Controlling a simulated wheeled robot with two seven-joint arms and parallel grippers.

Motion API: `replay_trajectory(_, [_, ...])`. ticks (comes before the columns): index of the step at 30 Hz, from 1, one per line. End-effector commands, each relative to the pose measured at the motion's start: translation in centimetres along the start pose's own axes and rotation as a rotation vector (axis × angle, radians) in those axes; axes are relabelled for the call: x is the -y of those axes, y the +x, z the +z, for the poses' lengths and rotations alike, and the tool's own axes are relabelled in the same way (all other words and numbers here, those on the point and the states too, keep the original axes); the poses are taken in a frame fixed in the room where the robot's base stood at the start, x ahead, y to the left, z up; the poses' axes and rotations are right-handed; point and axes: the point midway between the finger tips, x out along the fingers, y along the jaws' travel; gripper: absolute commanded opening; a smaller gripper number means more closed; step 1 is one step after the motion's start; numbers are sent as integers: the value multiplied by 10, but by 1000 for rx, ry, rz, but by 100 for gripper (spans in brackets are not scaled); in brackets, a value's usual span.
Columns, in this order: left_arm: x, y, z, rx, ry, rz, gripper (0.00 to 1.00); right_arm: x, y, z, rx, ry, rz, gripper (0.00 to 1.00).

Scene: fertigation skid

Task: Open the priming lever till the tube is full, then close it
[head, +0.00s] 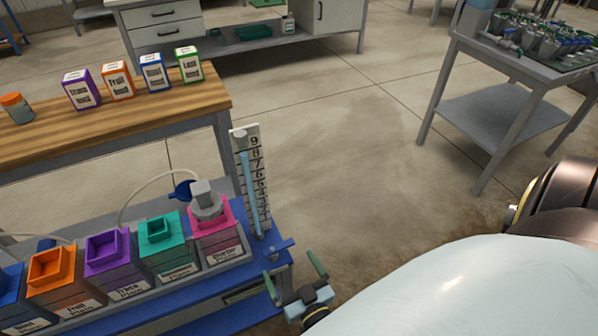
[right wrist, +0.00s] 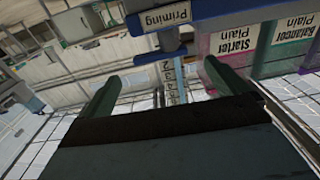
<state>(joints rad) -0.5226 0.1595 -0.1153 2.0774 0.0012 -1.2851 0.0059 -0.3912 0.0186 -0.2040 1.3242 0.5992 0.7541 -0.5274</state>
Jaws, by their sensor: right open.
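The priming tube (head: 249,185) stands upright against a white numbered scale at the skid's right end. A light blue column shows in it up to near the top numbers. A blue lever-like bar (head: 280,247) sticks out by the tube's foot. In the right wrist view a blue bar (right wrist: 158,55) lies just below the "Priming" label (right wrist: 167,17); I cannot tell how far it is turned. My right gripper (head: 291,266) is open, just in front of the bar and apart from it. Its two green fingers (right wrist: 163,88) show with nothing between them. My left gripper is not in view.
A pink Starter tank (head: 217,240) with a grey cap stands left of the tube, beside teal, purple and orange tanks on the blue skid. Several labelled boxes stand on a wooden bench (head: 110,120) behind. A grey table (head: 510,100) is at right. The floor between is clear.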

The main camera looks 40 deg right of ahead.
Motion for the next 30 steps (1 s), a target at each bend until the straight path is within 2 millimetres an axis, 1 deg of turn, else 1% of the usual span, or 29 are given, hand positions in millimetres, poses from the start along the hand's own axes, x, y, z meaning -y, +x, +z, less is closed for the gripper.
replay_trajectory(1, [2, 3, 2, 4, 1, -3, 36, 0, -11, -1, 2, 0, 0, 98])
replay_trajectory(3, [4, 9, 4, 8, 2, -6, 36, 0, -22, -1, 2, 0, 0, 98])
replay_trajectory(6, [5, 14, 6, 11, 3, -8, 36, 0, -34, 0, 1, 0, 0, 98])
replay_trajectory(9, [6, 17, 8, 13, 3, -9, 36, 0, -40, -1, -2, 0, 1, 98])
replay_trajectory(26, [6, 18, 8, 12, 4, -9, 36, 0, -41, 0, -2, 0, 1, 98])
replay_trajectory(30, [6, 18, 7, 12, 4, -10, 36, 3, -38, 1, 16, 2, -23, 98])
